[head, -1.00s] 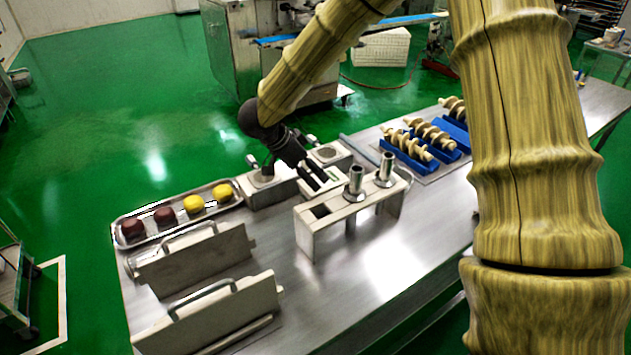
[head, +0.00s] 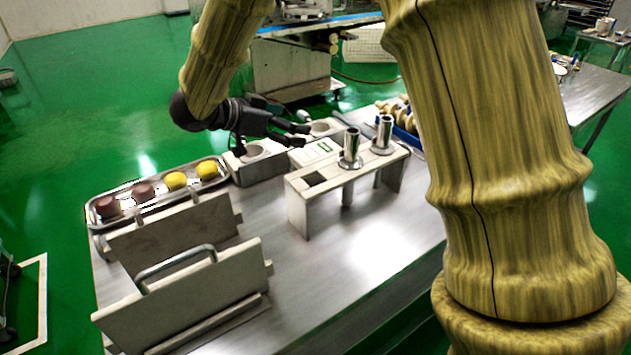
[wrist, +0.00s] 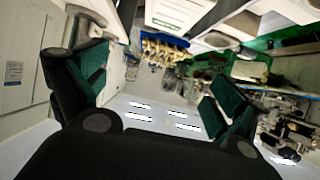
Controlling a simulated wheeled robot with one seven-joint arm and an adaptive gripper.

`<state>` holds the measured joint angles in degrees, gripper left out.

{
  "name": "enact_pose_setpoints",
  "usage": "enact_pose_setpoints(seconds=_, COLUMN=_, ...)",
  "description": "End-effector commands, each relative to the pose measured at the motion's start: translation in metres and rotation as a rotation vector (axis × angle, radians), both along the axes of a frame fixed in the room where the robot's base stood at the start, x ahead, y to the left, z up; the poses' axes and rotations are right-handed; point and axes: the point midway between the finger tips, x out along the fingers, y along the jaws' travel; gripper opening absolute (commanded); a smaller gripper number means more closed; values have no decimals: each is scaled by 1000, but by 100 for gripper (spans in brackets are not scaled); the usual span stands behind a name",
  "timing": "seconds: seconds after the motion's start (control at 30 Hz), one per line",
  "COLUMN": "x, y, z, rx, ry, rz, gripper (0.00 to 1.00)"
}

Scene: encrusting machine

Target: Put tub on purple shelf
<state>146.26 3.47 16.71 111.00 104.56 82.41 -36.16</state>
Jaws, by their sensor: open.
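My gripper (head: 302,135) is open and empty above the far side of the steel table, pointing right and nearly level. Its two fingers with green pads spread apart in the wrist view (wrist: 155,85). Just beyond the fingertips and below is a white box with a green label (head: 318,150), standing between two machine blocks. It may be the tub; I cannot tell for sure. A white surface with a green label also shows at the top of the wrist view (wrist: 172,20). No purple shelf can be made out.
A stand with two steel funnels (head: 345,172) is right of the gripper. Two upright handled plates (head: 175,290) are in front. Blue holders with augers (head: 408,122) are partly hidden by my arm. The table's front middle is clear.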

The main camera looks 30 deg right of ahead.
Motion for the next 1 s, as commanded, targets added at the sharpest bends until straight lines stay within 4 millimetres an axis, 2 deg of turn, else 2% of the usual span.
enact_pose_setpoints(seconds=0.03, x=0, y=3, z=-4, rx=-36, ry=-7, rz=1, gripper=96)
enact_pose_setpoints(seconds=0.2, x=-1, y=7, z=4, rx=-105, ry=-19, rz=-4, gripper=96)
enact_pose_setpoints(seconds=0.33, x=-2, y=8, z=1, rx=-118, ry=-19, rz=-5, gripper=96)
enact_pose_setpoints(seconds=0.8, x=-2, y=8, z=-70, rx=-116, ry=-18, rz=-5, gripper=96)
enact_pose_setpoints(seconds=1.0, x=-1, y=-3, z=-77, rx=-116, ry=-21, rz=-6, gripper=96)
